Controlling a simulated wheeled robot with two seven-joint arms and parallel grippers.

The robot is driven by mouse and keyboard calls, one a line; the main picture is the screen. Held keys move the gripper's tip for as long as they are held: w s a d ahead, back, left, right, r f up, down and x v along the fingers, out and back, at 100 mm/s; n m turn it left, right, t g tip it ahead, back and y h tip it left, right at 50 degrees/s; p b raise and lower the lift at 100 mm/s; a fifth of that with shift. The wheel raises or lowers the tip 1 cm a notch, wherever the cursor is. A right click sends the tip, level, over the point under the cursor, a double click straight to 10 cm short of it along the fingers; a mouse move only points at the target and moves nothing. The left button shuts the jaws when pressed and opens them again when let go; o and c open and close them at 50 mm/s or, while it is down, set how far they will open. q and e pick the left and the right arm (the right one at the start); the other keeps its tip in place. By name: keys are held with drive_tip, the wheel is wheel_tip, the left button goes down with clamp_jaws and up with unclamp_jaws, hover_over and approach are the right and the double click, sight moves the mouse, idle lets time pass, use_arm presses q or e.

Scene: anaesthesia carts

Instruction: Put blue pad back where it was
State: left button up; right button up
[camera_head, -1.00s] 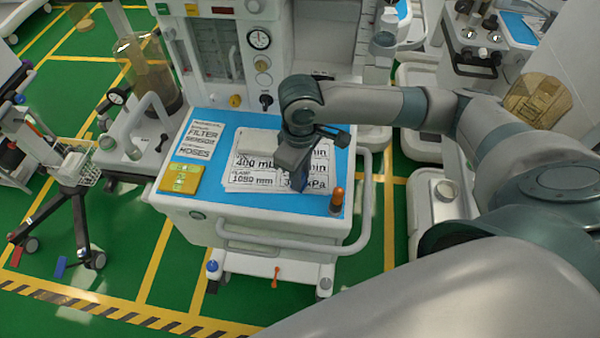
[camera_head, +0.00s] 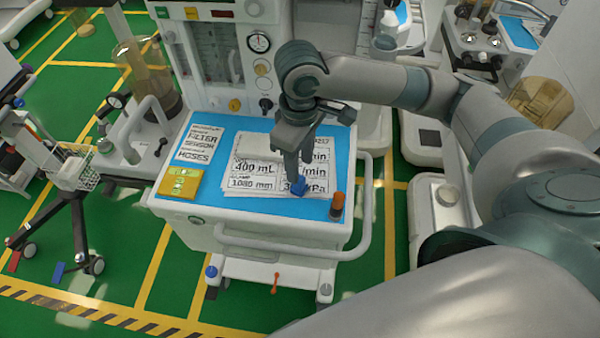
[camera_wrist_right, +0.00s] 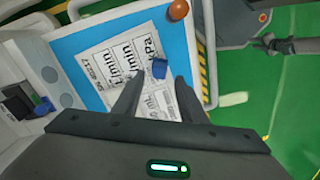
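A small blue block (camera_head: 299,187), likely the blue pad, rests on the white printed sheets on the cart top, near the "kPa" text. It also shows in the right wrist view (camera_wrist_right: 159,68), between and just beyond the fingertips. My right gripper (camera_head: 297,170) points down over it. In the right wrist view its two fingers (camera_wrist_right: 160,84) are apart, with a gap on both sides of the block. A flat blue piece (camera_head: 59,272) lies on the green floor at the left. My left gripper is not in view.
The cart's blue top (camera_head: 228,203) also carries a yellow box (camera_head: 180,182) and an orange-capped cylinder (camera_head: 337,203) right of the block. A white handrail (camera_head: 300,246) runs along the front. The anaesthesia machine (camera_head: 215,60) stands behind.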

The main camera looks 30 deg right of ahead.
sight(300, 179)
drive_tip(key=shift+r, duration=2.7)
